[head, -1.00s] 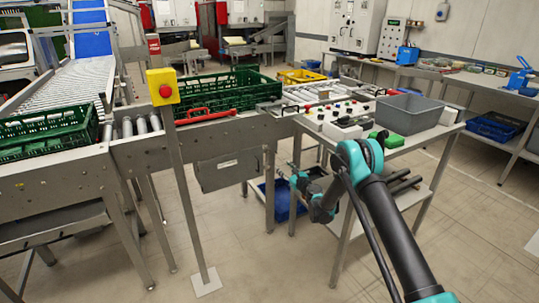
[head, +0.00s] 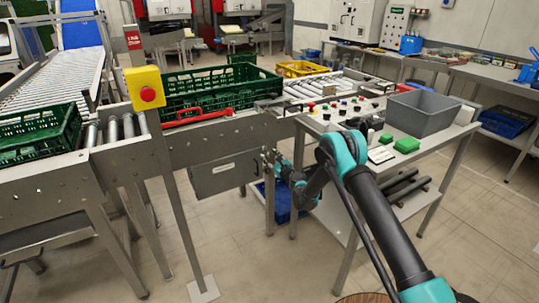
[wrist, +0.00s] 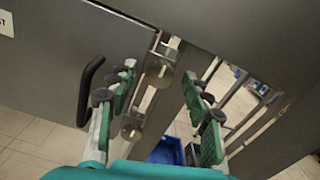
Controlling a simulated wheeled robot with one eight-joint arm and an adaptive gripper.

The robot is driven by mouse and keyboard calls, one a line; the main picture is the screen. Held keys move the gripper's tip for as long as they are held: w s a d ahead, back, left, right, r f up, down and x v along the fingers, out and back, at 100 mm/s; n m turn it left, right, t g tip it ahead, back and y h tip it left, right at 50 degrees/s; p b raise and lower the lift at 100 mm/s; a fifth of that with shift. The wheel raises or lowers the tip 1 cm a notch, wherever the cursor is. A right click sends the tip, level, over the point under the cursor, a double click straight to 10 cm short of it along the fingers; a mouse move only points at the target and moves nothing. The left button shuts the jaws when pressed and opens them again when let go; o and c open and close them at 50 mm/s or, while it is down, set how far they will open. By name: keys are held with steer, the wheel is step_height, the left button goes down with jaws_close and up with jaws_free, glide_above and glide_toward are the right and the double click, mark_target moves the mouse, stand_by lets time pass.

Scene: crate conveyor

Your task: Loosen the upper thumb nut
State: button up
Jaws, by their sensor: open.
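The upper thumb nut (wrist: 162,76) is a round steel knob on a narrow metal strip at the edge of a grey panel (wrist: 60,70). The lower thumb nut (wrist: 131,128) sits below it on the same strip. My gripper (wrist: 158,72) is open, with one green-padded finger on each side of the strip in the wrist view. The upper nut appears between the fingertips; I cannot tell whether either finger touches it. In the head view my gripper (head: 277,162) is at the right edge of the panel (head: 224,175), where the nuts are too small to make out.
A black handle (wrist: 90,90) stands out from the panel left of my gripper. A blue bin (wrist: 167,150) is below. The conveyor with green crates (head: 220,85) is above the panel, and a work table (head: 430,148) with a grey tub (head: 422,114) stands to the right.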

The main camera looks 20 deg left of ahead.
jaws_close()
stand_by(0.3)
steer(key=shift+n, duration=0.3)
steer(key=n, duration=0.8)
steer(key=shift+n, duration=0.4)
steer(key=n, duration=0.4)
steer(key=shift+n, duration=2.2)
